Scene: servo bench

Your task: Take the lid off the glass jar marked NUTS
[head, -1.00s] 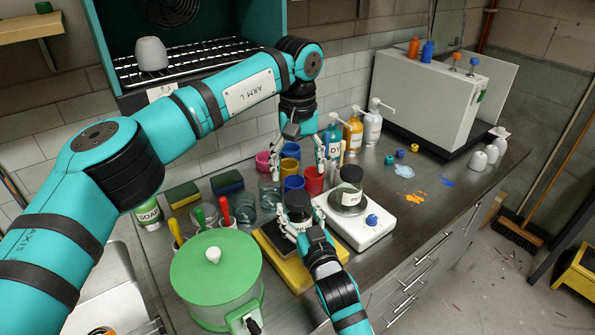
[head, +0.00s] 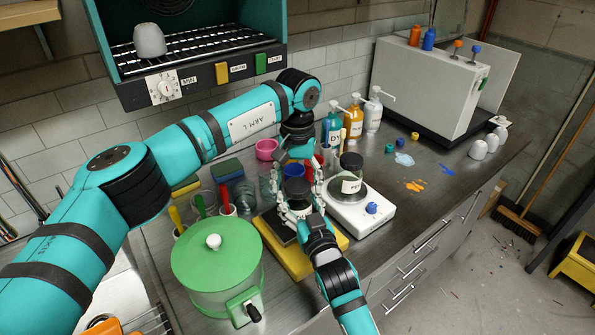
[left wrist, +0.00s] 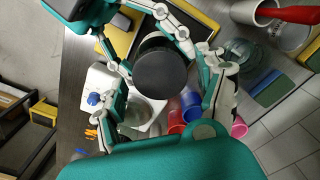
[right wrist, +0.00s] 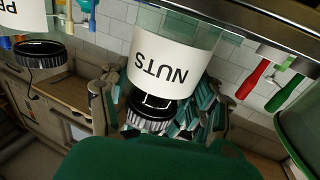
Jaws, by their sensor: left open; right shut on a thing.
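In the head view the lid (head: 296,190) is seen from above, over a yellow-edged stand. My right gripper (head: 300,200) is shut on the jar, its fingers on either side. My left gripper (head: 298,166) is open just above and behind the jar. In the left wrist view the round lid (left wrist: 161,74) lies between the open left fingers, apparently without contact. The jar's base is mostly hidden by the right gripper.
A second black-lidded jar (head: 352,175) stands on a white scale (head: 368,216) at the right. A green pot (head: 215,270) stands at the front left. Cups (head: 266,149) and pump bottles (head: 373,112) crowd behind.

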